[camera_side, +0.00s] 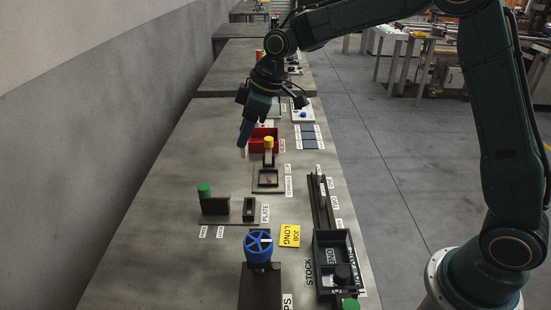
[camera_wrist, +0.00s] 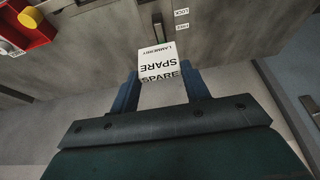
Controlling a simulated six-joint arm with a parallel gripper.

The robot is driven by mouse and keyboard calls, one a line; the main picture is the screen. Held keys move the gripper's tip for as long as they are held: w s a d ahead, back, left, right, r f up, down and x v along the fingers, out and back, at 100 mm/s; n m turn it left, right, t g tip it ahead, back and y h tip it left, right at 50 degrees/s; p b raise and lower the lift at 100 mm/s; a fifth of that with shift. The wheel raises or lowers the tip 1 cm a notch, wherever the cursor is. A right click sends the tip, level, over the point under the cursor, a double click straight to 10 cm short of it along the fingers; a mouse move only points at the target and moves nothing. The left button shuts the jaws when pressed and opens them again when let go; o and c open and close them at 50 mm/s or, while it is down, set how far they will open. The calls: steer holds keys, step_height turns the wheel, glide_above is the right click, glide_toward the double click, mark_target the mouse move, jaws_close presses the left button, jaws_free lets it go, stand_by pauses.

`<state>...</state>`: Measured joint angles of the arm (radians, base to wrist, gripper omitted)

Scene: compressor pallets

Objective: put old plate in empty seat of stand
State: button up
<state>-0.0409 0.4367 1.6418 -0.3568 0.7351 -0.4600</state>
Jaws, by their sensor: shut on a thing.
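My gripper (camera_wrist: 161,74) is shut on a white plate (camera_wrist: 158,55) printed "SPARE" in the wrist view. In the side view my gripper (camera_side: 245,138) points down, with a pale sliver of the plate (camera_side: 242,153) below the blue fingers. It is above the table, left of the red bin. A dark fixture labelled "PLATE" (camera_side: 228,221) stands nearer the camera, with a taller upright block at left and a smaller slotted block (camera_side: 249,207) at right. I cannot tell which is the stand, or whether a seat is empty.
A red bin (camera_side: 257,133) stands near my gripper, with a yellow knob (camera_side: 268,141) close by. A green knob (camera_side: 204,189) tops the fixture's left end. A blue handwheel (camera_side: 258,245) and dark stock tray (camera_side: 318,270) are in front. The table's left side is clear.

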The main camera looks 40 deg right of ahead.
stand_by(0.3)
glide_above(320, 223)
steer(key=s+d, duration=0.2)
step_height(320, 223, down, 16)
steer(key=shift+w+a, duration=0.25)
stand_by(0.9)
steer(key=shift+f, duration=0.15)
steer(key=shift+f, duration=1.85)
steer(key=shift+f, duration=0.15)
